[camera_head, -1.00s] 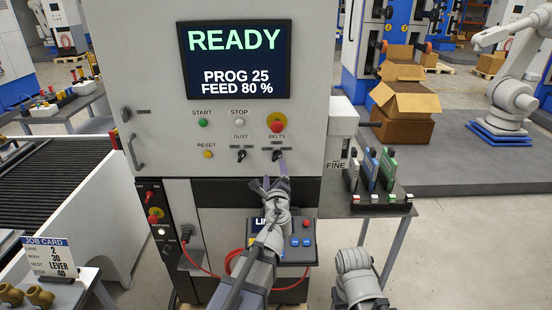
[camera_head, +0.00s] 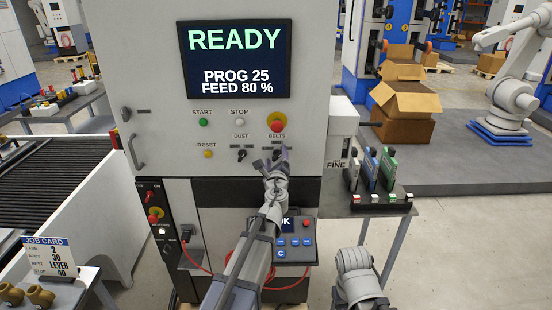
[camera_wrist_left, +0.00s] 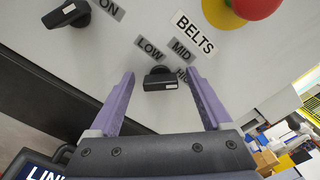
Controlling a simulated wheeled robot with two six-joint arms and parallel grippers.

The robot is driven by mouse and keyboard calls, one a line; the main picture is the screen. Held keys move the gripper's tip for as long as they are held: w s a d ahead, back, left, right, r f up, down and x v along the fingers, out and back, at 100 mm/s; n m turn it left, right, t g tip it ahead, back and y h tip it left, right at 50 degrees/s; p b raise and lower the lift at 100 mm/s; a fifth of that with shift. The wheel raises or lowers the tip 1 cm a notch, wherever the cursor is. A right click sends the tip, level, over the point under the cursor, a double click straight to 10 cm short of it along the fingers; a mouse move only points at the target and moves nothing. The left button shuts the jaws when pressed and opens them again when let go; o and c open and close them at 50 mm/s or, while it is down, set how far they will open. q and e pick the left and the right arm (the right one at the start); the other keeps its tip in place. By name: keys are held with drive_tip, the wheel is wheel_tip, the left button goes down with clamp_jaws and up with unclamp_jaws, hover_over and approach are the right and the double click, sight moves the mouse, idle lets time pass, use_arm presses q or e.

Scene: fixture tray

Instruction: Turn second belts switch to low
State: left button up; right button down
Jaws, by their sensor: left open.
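The black belts switch (camera_wrist_left: 160,79) sits on the grey machine panel with LOW, MID and HIGH labels around it, below the BELTS label. In the wrist view it is between the two purple fingers, with gaps on both sides. I cannot tell surely which label it points to. My left gripper (camera_head: 271,160) is open in front of the belts switch (camera_head: 277,154) in the head view and partly covers it. My right gripper is not in view.
A red and yellow stop button (camera_head: 276,123) is just above the belts switch. The dust switch (camera_head: 241,155) is to its left. A pendant with blue buttons (camera_head: 294,242) hangs below, behind my left arm. The screen (camera_head: 236,60) reads READY.

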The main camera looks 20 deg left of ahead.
use_arm(q)
drive_tip(key=shift+w, duration=0.1)
clamp_jaws()
idle(0.7)
